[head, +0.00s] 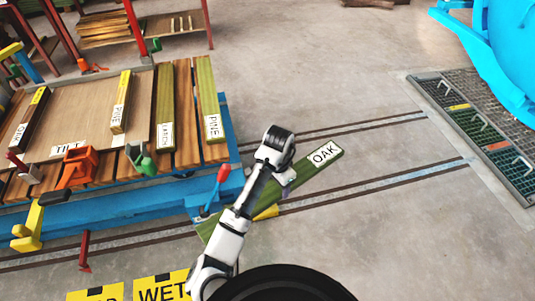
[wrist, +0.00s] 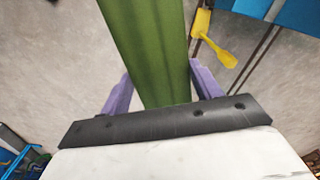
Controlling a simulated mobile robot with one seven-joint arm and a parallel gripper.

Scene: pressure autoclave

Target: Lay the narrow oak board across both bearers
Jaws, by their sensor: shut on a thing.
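The narrow oak board (head: 312,168) is green with a white OAK label at its upper right end. It is held out to the right of the blue trolley, slanting from lower left to upper right. My gripper (head: 284,174) is shut on it near its middle; my arm hides part of it. In the wrist view the board (wrist: 150,45) runs between the two purple fingers of my gripper (wrist: 160,88).
The blue trolley (head: 130,203) carries other boards, including a green one labelled PINE (head: 207,97). Orange (head: 79,165) and green (head: 141,158) clamps and a red-knobbed lever (head: 222,176) line its near edge. Floor rails run right to a grating (head: 480,130) and blue vessel. Floor between is clear.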

